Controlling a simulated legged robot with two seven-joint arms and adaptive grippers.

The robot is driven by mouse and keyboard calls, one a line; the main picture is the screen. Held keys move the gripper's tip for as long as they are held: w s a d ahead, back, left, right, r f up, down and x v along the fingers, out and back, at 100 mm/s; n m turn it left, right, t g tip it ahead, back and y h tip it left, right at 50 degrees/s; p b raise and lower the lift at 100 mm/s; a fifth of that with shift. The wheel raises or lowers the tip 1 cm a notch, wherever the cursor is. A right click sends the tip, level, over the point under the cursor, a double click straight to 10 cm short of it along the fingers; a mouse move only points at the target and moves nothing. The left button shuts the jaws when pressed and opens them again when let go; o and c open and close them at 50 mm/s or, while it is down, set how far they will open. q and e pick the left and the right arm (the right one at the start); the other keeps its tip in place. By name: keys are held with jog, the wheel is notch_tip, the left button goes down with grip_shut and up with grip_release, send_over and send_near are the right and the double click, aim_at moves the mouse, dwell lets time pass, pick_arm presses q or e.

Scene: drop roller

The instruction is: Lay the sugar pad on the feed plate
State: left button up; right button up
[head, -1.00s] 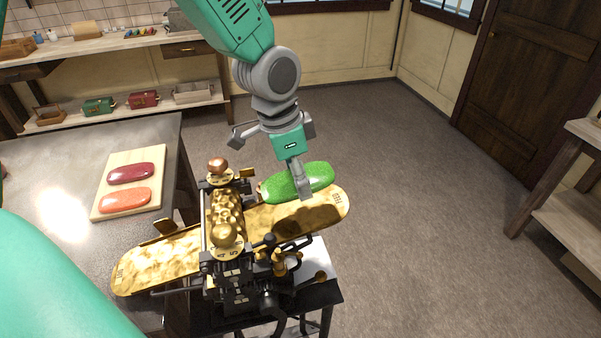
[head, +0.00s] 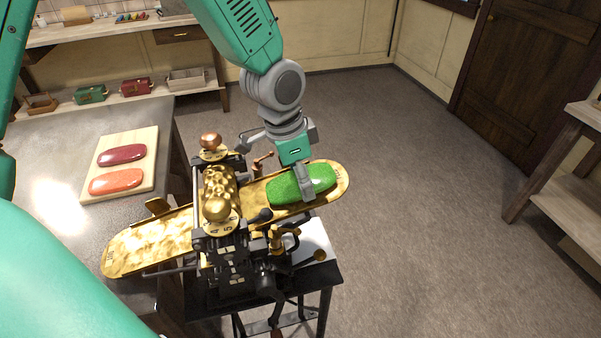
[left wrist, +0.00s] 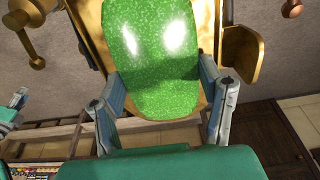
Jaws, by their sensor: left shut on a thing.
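The sugar pad (head: 286,190) is a bright green, glossy rounded slab. It lies lengthwise over the right-hand brass plate (head: 339,176) of the roller machine, which looks like the feed plate. It is on the plate or just above it; I cannot tell if it fully touches. My left gripper (head: 305,188) reaches down from above and is shut across the pad's width. In the left wrist view the pad (left wrist: 150,50) sits between the two fingers (left wrist: 161,80), with the brass plate (left wrist: 208,45) behind it. My right gripper is not in view.
The embossed brass roller (head: 217,184) with knobs stands left of the pad, and a second brass plate (head: 150,240) extends further left. A wooden board (head: 148,177) with a dark red pad and an orange pad lies on the grey table. Open floor lies to the right.

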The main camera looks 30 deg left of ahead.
pick_arm(q)
jog(key=shift+f, duration=0.1)
jog(key=o, duration=1.4)
jog(key=shift+a, duration=0.1)
jog(key=v, duration=1.2)
jog(key=shift+f, duration=0.1)
